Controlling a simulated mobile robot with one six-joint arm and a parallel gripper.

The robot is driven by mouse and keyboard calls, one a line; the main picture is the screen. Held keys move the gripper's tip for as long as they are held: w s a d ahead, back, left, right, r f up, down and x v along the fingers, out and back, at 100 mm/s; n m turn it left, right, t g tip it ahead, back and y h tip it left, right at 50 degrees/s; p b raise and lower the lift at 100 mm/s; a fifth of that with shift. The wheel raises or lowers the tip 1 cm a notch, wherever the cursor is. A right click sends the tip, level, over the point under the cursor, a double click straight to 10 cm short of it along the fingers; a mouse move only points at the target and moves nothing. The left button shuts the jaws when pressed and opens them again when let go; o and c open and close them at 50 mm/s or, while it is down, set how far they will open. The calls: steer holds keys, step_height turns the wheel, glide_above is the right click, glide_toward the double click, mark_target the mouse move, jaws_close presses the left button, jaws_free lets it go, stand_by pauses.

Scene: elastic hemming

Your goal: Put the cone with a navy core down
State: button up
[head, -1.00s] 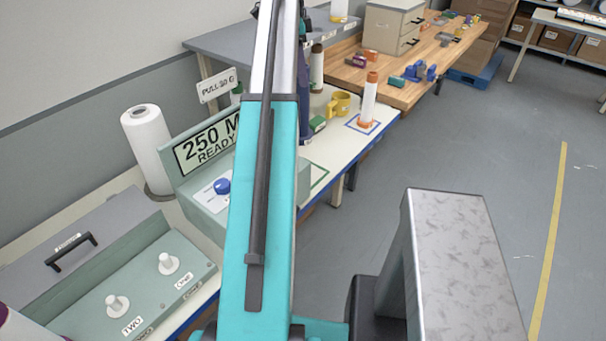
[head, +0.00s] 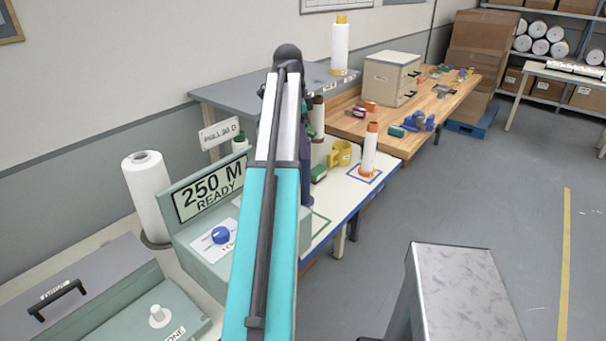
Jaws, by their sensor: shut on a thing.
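My teal arm (head: 265,235) rises through the middle of the view to a dark joint. My gripper is not visible; the arm hides what lies behind it. I cannot make out a cone with a navy core. A dark navy upright shape (head: 306,178) shows beside the arm's right edge, too covered to identify. A white cone with an orange core (head: 369,150) stands upright in a blue-outlined square on the white table. A cone with a brown top (head: 318,130) stands partly hidden behind the arm. A white cone with a yellow core (head: 340,48) stands on the grey shelf.
The green machine (head: 180,235) reads "250 M READY", with a white roll (head: 147,195) beside it.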

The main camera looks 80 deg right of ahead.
mark_target(302, 171)
steer(key=shift+f+p, duration=0.65)
steer(key=shift+f, duration=2.4)
steer(key=shift+f+p, duration=0.65)
steer(key=shift+f, duration=1.6)
steer(key=o, duration=1.2)
steer(key=shift+c, duration=0.2)
steer(key=shift+r, duration=0.2)
steer(key=shift+w+a+r+b, duration=0.1)
steer(key=shift+w+r+b, duration=0.35)
steer(key=shift+r, duration=1.5)
steer(key=shift+w+a+r+b, duration=0.1)
steer(key=shift+r+b, duration=0.55)
steer(key=shift+r, duration=1.35)
steer(key=shift+w+a+r+b, duration=0.1)
steer(key=shift+w+r+b, duration=0.35)
steer(key=shift+r, duration=1.5)
steer(key=shift+s, duration=0.25)
